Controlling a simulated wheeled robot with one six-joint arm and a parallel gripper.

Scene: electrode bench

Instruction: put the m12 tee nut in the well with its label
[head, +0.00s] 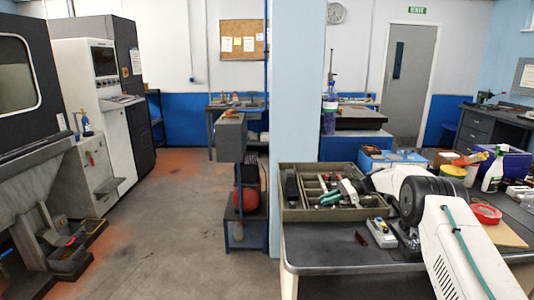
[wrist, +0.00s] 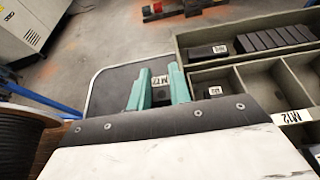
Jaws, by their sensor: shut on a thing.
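My gripper (wrist: 158,90) has teal fingers and is shut on the m12 tee nut (wrist: 160,79), a small dark piece with a white label that seems to read M12. In the head view my gripper (head: 332,198) shows at the tray, with the nut too small to make out. The grey-green tray (head: 345,214) is divided into wells. In the wrist view the tray (wrist: 181,62) lies to the right of my fingers. An M12 label (wrist: 291,117) is on the tray's edge at the right, beside an empty-looking well. The nut appears above and outside the tray's wall.
Other wells hold dark labelled blocks (wrist: 220,49) and a row of black pieces (wrist: 275,38). On the bench (head: 330,252) a small grey device (head: 381,233) stands in front of the tray. Red tape (head: 486,213) lies at the right. The bench's front left is clear.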

